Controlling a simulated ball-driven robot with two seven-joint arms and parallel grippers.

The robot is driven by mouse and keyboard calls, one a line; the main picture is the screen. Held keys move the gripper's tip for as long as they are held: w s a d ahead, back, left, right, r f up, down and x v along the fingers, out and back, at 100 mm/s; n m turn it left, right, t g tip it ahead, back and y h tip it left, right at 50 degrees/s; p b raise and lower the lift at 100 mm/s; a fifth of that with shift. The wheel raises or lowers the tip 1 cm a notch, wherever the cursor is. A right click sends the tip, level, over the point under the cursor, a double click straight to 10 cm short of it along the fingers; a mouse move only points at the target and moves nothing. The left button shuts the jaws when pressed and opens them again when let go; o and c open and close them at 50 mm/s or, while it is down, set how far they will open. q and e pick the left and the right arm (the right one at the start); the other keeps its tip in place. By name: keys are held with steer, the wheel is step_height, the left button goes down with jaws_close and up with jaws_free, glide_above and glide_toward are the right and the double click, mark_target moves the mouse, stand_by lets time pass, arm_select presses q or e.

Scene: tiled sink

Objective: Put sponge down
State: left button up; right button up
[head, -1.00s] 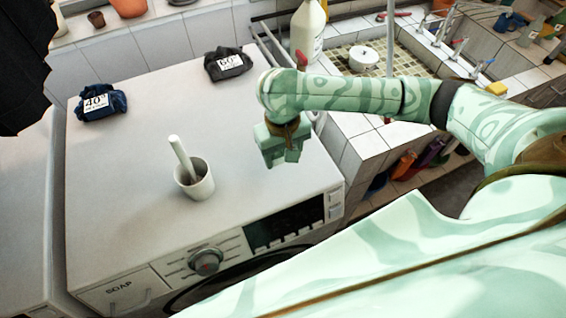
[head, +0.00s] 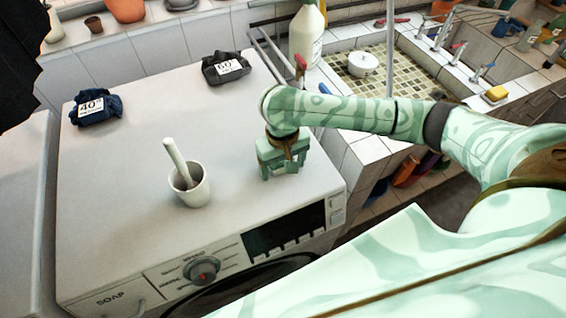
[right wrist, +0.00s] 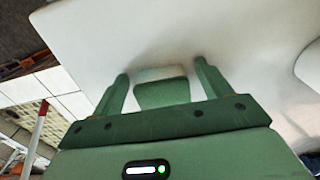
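My right gripper (head: 284,172) points down at the right part of the white washing machine top (head: 110,200), with its fingers apart and close to the surface. In the right wrist view, the gripper (right wrist: 160,85) has a small block between its fingers, green with a pale far face. This looks like the sponge (right wrist: 162,94). A narrow gap shows on each side of it, and it seems to rest on the white top. In the head view it is mostly hidden by the gripper. My left gripper is not in view.
A white cup with a stick (head: 189,186) stands left of the gripper. Two dark cloth bundles, labelled 40 (head: 96,107) and 60 (head: 226,68), lie farther back. A white bottle (head: 306,36) stands by the tiled sink (head: 400,72). A yellow block (head: 495,94) lies on the sink edge.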

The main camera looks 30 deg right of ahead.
mark_target(282, 163)
steer(key=shift+r, duration=0.2)
step_height(282, 163, up, 12)
steer(key=p, duration=0.5)
steer(key=shift+f, duration=0.15)
